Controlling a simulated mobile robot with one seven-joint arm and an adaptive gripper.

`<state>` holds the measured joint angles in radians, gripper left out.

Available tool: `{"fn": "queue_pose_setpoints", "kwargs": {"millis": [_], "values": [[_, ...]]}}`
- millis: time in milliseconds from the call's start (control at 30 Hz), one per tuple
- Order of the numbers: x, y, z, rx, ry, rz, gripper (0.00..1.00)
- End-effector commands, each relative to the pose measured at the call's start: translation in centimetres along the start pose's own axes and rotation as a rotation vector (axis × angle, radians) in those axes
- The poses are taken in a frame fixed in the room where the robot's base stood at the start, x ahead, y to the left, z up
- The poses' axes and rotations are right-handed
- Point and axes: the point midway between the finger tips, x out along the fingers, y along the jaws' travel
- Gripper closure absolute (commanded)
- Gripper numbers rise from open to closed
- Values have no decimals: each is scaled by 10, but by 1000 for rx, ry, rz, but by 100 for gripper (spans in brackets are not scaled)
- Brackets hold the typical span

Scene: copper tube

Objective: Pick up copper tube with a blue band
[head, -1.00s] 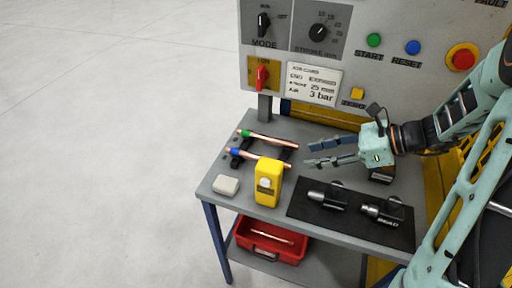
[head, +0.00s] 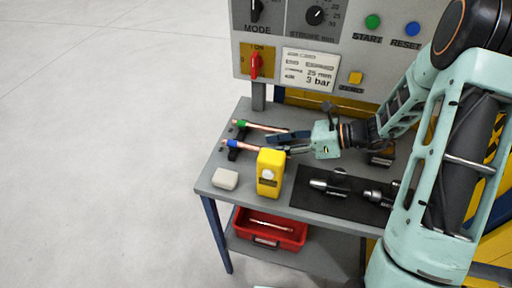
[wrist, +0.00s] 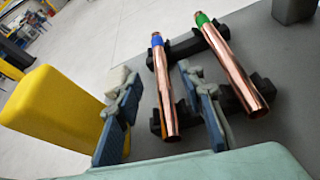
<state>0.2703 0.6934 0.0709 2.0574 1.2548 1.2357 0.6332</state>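The copper tube with a blue band (wrist: 164,92) lies on a dark rack, its blue end pointing away from me in the wrist view. It also shows in the head view (head: 248,147), partly hidden behind my gripper and the yellow device. My gripper (wrist: 158,76) is open, with one finger on each side of this tube in the wrist view. I cannot tell whether the fingers touch it. In the head view my gripper (head: 276,141) is over the near end of the rack. A copper tube with a green band (wrist: 230,65) lies beside it, outside the right finger.
A yellow device (head: 270,173) stands close to the left finger in the wrist view. A whitish block (head: 225,179) lies near the table's left corner. A black mat (head: 325,207) with metal tools is at right. A red bin (head: 255,238) sits on the lower shelf.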

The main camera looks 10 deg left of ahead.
Motion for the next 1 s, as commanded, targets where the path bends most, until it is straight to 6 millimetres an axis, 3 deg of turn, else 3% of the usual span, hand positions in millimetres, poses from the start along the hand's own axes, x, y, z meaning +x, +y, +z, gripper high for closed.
{"fn": "queue_pose_setpoints", "kwargs": {"millis": [300,600,900,1000], "values": [[44,0,2,-1,0,3,64],[49,-1,2,-1,0,0,64],[48,-1,2,-1,0,0,97],[48,-1,2,-1,0,0,100]]}}
